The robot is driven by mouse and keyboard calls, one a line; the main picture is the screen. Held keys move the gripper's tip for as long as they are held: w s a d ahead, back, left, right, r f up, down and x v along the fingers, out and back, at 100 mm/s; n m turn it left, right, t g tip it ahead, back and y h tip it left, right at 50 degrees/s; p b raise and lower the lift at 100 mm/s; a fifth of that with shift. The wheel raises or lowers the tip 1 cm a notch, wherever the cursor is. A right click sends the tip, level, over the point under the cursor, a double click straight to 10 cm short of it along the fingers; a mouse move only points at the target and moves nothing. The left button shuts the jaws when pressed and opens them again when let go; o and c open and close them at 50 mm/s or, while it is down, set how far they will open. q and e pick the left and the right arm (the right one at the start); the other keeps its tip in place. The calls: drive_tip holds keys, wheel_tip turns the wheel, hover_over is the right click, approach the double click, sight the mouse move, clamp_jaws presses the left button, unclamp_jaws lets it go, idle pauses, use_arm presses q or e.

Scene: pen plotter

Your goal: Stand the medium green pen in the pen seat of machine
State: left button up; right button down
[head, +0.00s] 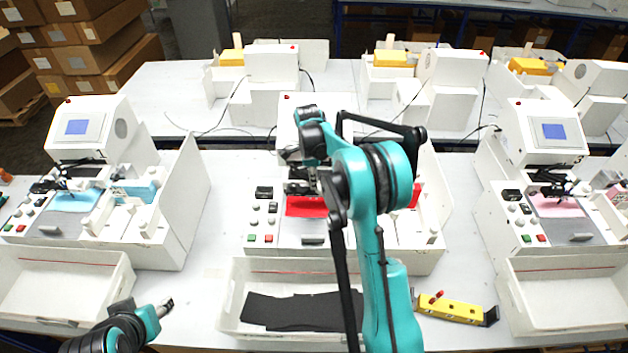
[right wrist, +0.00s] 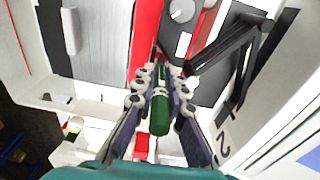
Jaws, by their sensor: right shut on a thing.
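The green pen (right wrist: 160,108) shows in the right wrist view, held between the fingers of my right gripper (right wrist: 160,88). In the head view my right gripper (head: 300,172) is over the middle machine (head: 425,255), at its plotting area. My arm covers much of this spot, and the pen cannot be made out there. The pen seat cannot be told apart from the dark parts around the pen's far end, so I cannot tell whether the pen touches it. My left gripper (head: 166,306) is at the lower left, low over the table; its fingers are too small to read.
A yellow rack (head: 450,312) with a red-topped piece lies at the front right. A white tray (head: 235,300) with black sheets stands before the middle machine, whose bed holds red material (head: 305,207). Similar machines stand left (head: 165,245) and right (head: 485,190).

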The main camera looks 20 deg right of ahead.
drive_tip(key=shift+f+b, duration=0.7)
drive_tip(key=shift+f, duration=0.3)
drive_tip(key=c, duration=1.5)
unclamp_jaws()
drive_tip(key=shift+r, duration=0.15)
drive_tip(key=shift+r, duration=0.1)
drive_tip(key=shift+a+r, duration=0.15)
drive_tip(key=shift+r, duration=1.8)
drive_tip(key=shift+a+r, duration=0.15)
drive_tip(key=shift+r, duration=1.75)
